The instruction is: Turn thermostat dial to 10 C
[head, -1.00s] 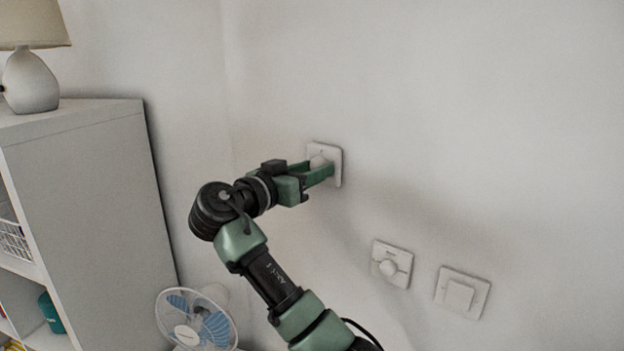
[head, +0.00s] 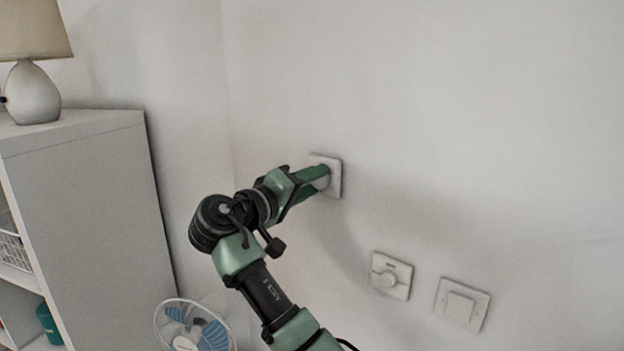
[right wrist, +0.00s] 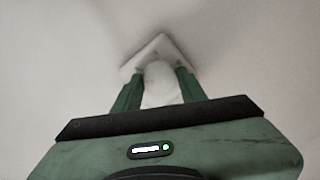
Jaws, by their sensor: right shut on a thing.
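The thermostat is a white square plate (head: 335,178) on the wall with a round white dial (head: 321,183) on it, partly hidden by my gripper in the head view. My right gripper (head: 324,177) is at the plate, its green fingers shut on the dial. In the right wrist view the dial (right wrist: 161,84) sits between the two fingers (right wrist: 160,90), and the plate (right wrist: 157,46) shows behind it, turned cornerwise. The dial's markings are not readable. My left gripper is not in view.
A white shelf unit (head: 90,220) with a lamp (head: 34,93) stands at left. A fan (head: 190,328) is below.

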